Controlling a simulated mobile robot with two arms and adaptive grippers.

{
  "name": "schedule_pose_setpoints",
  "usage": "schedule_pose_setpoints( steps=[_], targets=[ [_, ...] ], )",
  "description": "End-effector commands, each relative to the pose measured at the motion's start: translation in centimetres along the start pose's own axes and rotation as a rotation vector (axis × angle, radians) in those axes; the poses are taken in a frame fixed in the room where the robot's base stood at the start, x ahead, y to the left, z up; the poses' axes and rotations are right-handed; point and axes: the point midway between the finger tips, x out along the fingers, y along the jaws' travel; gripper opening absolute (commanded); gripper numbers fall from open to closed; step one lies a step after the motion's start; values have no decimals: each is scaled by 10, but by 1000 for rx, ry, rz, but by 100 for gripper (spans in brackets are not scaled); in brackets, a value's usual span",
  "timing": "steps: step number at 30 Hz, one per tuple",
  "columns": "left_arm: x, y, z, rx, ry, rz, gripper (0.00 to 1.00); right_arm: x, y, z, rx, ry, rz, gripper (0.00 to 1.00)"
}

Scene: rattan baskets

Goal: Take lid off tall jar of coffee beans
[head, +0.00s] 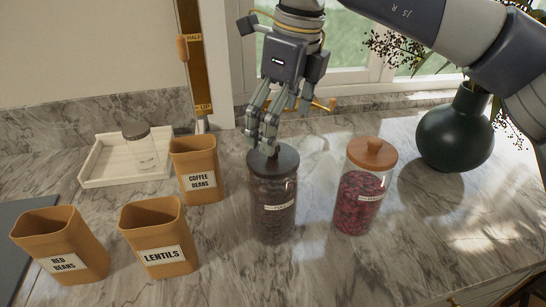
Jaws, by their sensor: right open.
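The tall jar of coffee beans (272,205) is clear glass with dark contents and a small label, and it stands upright on the marble counter. Its dark brown lid (286,160) sits on the jar's top. My right gripper (264,148) points down from above, with its fingertips at the lid's knob. The fingers cover part of the knob, so contact is hard to judge. The right gripper is open. My left gripper does not show.
A jar of red beans (360,205) with a light wooden lid stands close on the right. Tan containers labelled coffee beans (196,160), lentils (150,222) and red beans (55,232) stand left. A white tray (97,170) holds a small jar (140,150). A dark green vase (455,135) stands back right.

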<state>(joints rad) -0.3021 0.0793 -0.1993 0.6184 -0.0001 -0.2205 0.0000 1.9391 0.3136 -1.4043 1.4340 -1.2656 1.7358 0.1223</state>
Motion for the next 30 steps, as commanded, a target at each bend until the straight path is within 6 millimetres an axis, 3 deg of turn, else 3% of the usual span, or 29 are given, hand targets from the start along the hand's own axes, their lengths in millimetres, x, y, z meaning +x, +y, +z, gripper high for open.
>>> schedule_pose_setpoints(
  steps=[9,19,24,30],
  targets=[
    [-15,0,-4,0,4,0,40,42,3,4,0,1,2,100],
    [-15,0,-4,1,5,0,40,50,3,4,0,-1,0,100],
    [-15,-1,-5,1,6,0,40,50,3,4,0,-1,0,61],
    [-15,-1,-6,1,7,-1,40,52,2,3,0,2,0,23]
  ],
)
